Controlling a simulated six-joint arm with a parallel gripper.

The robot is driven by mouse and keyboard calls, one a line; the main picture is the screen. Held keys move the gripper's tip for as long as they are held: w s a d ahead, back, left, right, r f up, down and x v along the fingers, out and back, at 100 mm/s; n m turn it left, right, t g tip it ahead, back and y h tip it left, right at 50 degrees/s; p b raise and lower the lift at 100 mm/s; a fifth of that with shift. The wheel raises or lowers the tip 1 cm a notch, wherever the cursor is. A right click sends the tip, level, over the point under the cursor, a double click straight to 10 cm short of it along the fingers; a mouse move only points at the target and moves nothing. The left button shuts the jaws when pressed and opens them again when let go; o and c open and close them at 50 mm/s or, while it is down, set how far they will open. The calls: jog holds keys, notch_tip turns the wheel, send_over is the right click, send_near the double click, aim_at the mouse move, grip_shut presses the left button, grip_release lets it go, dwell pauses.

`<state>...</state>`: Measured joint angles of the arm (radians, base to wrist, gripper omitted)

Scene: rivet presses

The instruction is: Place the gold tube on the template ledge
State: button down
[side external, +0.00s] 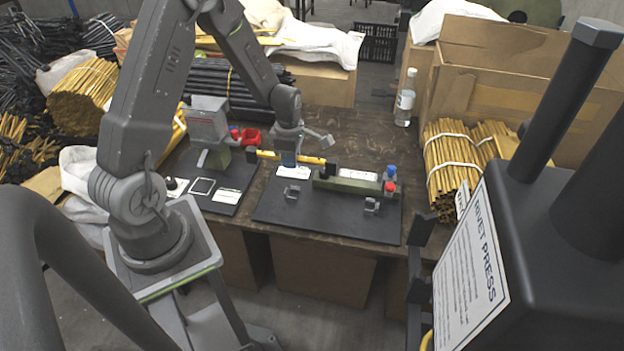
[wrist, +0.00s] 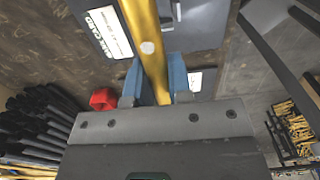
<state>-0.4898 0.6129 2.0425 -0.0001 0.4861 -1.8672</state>
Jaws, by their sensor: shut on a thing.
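The gold tube (side external: 312,159), with black ends, is held roughly level above the work table in the side view. My gripper (side external: 288,160) is shut on it near its middle. In the wrist view the tube (wrist: 150,45) runs up between the blue fingers (wrist: 162,82) and out of the top of the picture. The template ledge (side external: 345,186) is an olive-green bar on a black board (side external: 330,212). The tube's right end appears close to the ledge's left end; the exact gap and height cannot be told. The ledge is not clearly visible in the wrist view.
Small grey clamps (side external: 372,205) stand on the board. Gold tube bundles (side external: 455,165) lie right. A large rivet press (side external: 540,230) fills the right foreground.

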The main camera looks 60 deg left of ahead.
jog(key=s+d, duration=0.3)
jog(key=d, duration=0.2)
send_over(326, 222)
notch_tip(326, 222, down, 6)
jog(key=shift+s+f, duration=0.1)
jog(key=shift+f, duration=2.2)
jog(key=shift+f, duration=0.1)
jog(key=c, duration=1)
grip_release()
jog(key=shift+c, duration=0.2)
